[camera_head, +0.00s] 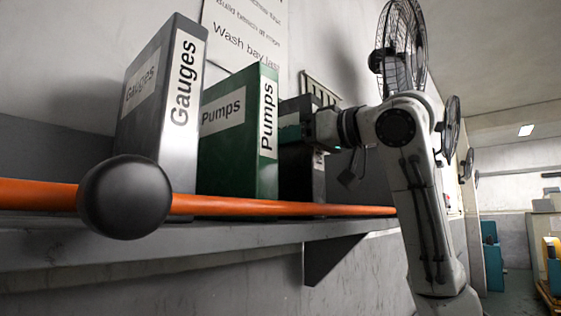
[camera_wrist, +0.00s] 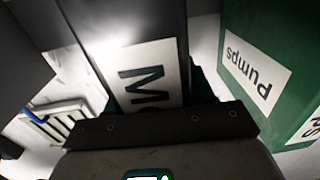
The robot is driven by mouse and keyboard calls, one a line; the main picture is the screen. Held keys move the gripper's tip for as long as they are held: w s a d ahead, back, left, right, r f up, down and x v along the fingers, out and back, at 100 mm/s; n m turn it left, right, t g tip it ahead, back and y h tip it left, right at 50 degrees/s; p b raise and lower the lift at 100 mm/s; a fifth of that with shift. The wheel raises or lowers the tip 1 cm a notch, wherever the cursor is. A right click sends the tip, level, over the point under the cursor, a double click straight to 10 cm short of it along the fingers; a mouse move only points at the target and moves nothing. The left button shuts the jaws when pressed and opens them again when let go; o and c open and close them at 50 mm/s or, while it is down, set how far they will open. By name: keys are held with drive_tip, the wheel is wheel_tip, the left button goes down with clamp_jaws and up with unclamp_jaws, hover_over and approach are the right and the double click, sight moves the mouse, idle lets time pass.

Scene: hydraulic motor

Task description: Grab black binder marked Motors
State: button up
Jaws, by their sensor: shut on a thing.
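The black binder (camera_head: 302,172) stands on the shelf to the right of the green Pumps binder (camera_head: 240,150), partly hidden by my gripper. In the wrist view the black binder (camera_wrist: 135,25) fills the upper middle, with a white label whose first letter reads M; the rest is hidden behind my gripper. My gripper (camera_head: 304,125) is at the upper part of the black binder and shut on it. The wrist view shows the dark body of my gripper across the lower middle; its fingertips are not clear there.
The Pumps binder also shows close by in the wrist view (camera_wrist: 275,60). A grey Gauges binder (camera_head: 165,100) stands left of it. An orange bar (camera_head: 240,207) with a black ball end (camera_head: 125,197) runs along the front of the shelf (camera_head: 200,240). A fan (camera_head: 403,45) is behind my arm.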

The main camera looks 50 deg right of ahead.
drive_tip(key=c, duration=0.4)
drive_tip(key=shift+c, duration=0.7)
drive_tip(key=shift+r, duration=0.2)
